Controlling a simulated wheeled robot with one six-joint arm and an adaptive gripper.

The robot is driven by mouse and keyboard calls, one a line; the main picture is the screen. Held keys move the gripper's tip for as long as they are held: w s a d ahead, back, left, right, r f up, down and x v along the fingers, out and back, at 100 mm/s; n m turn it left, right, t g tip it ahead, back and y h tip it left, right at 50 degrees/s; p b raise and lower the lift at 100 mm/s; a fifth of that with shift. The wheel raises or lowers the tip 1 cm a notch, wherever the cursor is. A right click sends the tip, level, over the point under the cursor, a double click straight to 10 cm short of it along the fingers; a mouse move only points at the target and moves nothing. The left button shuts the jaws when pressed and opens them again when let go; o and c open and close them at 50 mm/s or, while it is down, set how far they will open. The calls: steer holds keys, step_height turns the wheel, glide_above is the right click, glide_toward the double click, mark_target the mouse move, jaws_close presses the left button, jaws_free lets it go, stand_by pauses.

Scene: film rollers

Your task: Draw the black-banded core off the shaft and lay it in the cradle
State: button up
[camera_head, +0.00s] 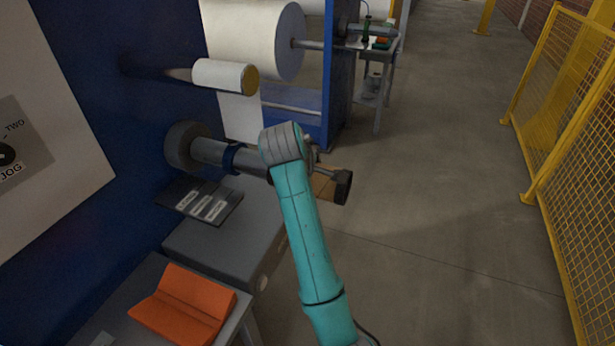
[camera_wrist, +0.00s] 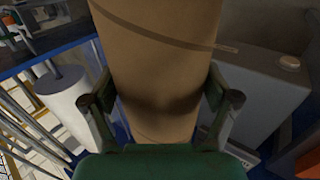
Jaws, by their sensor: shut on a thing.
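A brown cardboard core (camera_head: 322,186) is around the outer part of the grey shaft (camera_head: 255,162) in the head view, partly hidden by my arm. In the wrist view the core (camera_wrist: 160,75) fills the space between the fingers and shows a thin dark slanting line. My gripper (camera_wrist: 162,108) is shut on it, a finger against each side. In the head view my wrist hides most of the gripper. A dark cylindrical end (camera_head: 342,187) shows at the core's right; I cannot tell whether it is the black band. The orange V-shaped cradle (camera_head: 185,303) is empty at lower left.
A blue collar (camera_head: 232,157) sits on the shaft near the round grey chuck (camera_head: 187,146). A dark board with labels (camera_head: 200,202) and a grey box (camera_head: 225,235) lie below the shaft. A small white roll (camera_head: 224,76) is above. The floor at right is clear to the yellow fence (camera_head: 565,130).

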mark_target(326, 179)
steer(key=shift+s+d, duration=0.25)
steer(key=shift+d, duration=0.45)
steer(key=shift+s+d, duration=0.25)
steer(key=shift+d, duration=0.4)
steer(key=shift+s+d, duration=0.25)
steer(key=shift+d, duration=0.45)
steer(key=shift+d, duration=0.1)
steer(key=shift+s+d, duration=0.3)
steer(key=shift+d, duration=0.45)
steer(key=shift+s+d, duration=0.25)
steer(key=shift+d, duration=0.5)
steer(key=shift+s+d, duration=0.3)
steer(key=shift+d, duration=0.45)
steer(key=d, duration=0.1)
steer(key=s+d, duration=0.1)
steer(key=d, duration=0.1)
steer(key=shift+s+d, duration=0.2)
steer(key=shift+d, duration=0.1)
steer(key=shift+r, duration=0.1)
